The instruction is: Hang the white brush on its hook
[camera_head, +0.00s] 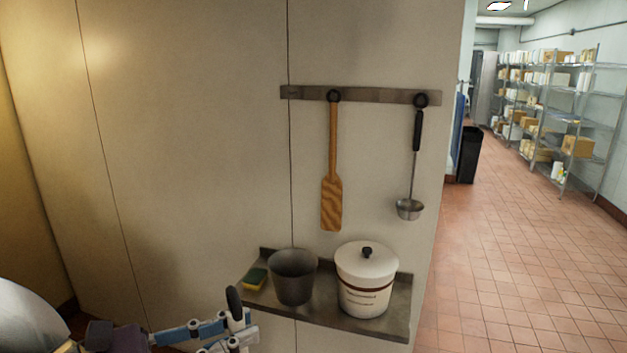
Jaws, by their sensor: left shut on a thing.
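A dark metal hook rail (378,95) is fixed on the pale wall. A wooden paddle (332,190) hangs from it at the middle and a ladle (415,160) at the right. The left part of the rail is bare, and I cannot make out a free hook there. My left gripper (238,322) is at the bottom, low in front of the shelf's left end and well below the rail. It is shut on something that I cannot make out. A dark upright tip shows at its end. I cannot clearly see the white brush. My right gripper is not in view.
A narrow metal shelf (385,326) under the rail holds a dark pot (293,278), a white lidded crock (365,280) and a yellow-green sponge (255,279). The wall left of the rail is clear. At right, a tiled aisle leads past a black bin (468,153) and storage racks (570,110).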

